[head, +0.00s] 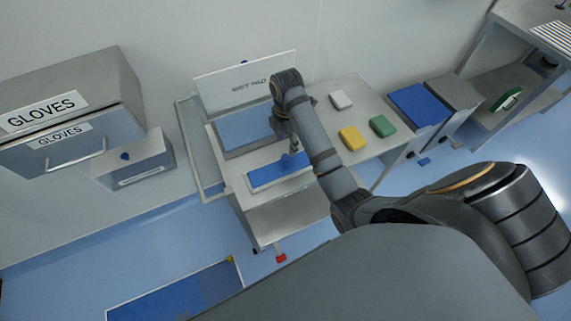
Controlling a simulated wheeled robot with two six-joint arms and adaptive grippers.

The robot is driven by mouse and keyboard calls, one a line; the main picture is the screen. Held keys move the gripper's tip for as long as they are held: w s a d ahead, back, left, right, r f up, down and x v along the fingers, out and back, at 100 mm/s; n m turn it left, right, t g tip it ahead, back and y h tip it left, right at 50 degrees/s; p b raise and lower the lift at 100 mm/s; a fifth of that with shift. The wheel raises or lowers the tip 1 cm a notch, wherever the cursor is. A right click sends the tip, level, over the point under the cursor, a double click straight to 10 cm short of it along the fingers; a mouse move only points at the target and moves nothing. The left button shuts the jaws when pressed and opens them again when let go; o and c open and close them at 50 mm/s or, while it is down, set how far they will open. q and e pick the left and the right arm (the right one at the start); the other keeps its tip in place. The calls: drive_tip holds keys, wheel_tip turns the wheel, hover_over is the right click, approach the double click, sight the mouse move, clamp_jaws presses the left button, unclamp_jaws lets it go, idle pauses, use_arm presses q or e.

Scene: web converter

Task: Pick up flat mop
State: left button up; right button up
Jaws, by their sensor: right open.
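The flat mop (265,175) shows as a long blue pad lying on the top of a pale cart (235,177) in the middle of the view. My right arm reaches over the cart from the lower right and hides part of the mop's right end. My right gripper (294,147) points down just above the mop's back edge. It is open and looks empty. It is small in the view, so I cannot tell whether its fingers touch the mop. My left gripper is not in view.
White (341,100), yellow (352,139) and green (383,126) blocks lie on the surface to the right. Bins with a blue lid (418,104) stand further right. A gloves cabinet (75,90) is at left.

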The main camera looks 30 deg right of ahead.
sight(285, 157)
wheel_tip(285, 157, down, 5)
drive_tip(key=b, duration=0.4)
drive_tip(key=shift+a+r, duration=0.1)
drive_tip(key=shift+f+b, duration=0.3)
drive_tip(key=shift+b, duration=0.1)
wheel_tip(285, 157, down, 5)
drive_tip(key=b, duration=0.5)
drive_tip(key=shift+w+a+f, duration=0.1)
drive_tip(key=shift+r, duration=0.2)
clamp_jaws()
